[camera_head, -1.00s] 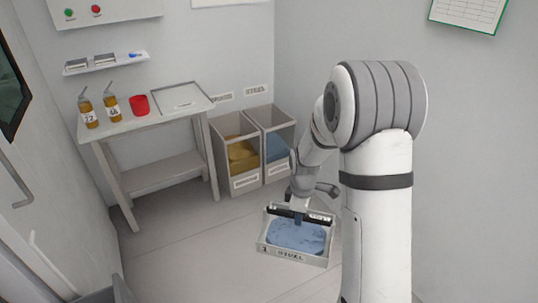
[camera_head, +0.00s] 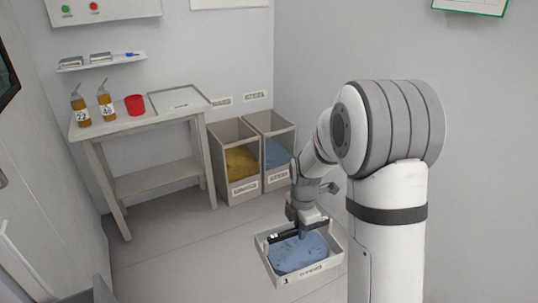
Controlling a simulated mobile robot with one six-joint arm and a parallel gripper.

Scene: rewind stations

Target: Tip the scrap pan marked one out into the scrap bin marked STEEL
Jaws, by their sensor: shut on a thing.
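My gripper (camera_head: 299,231) is shut on the far side of the scrap pan (camera_head: 266,266). The pan is a shallow light-grey tray with a "1" and a STEEL label on its front wall. It holds a heap of blue-grey scrap (camera_head: 298,253) and hangs about level above the floor. The exact grip on the pan is small and partly hidden. The STEEL bin (camera_head: 277,181) is the right one of two open-topped bins against the back wall, with blue-grey scrap inside. The pan is in front of it and apart from it.
The left bin (camera_head: 243,190) holds yellow scrap and stands beside the STEEL bin. A table (camera_head: 150,122) at the left carries two amber bottles (camera_head: 82,112) and a red cup (camera_head: 134,105). Floor between pan and bins is clear. The right wall is close to my arm.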

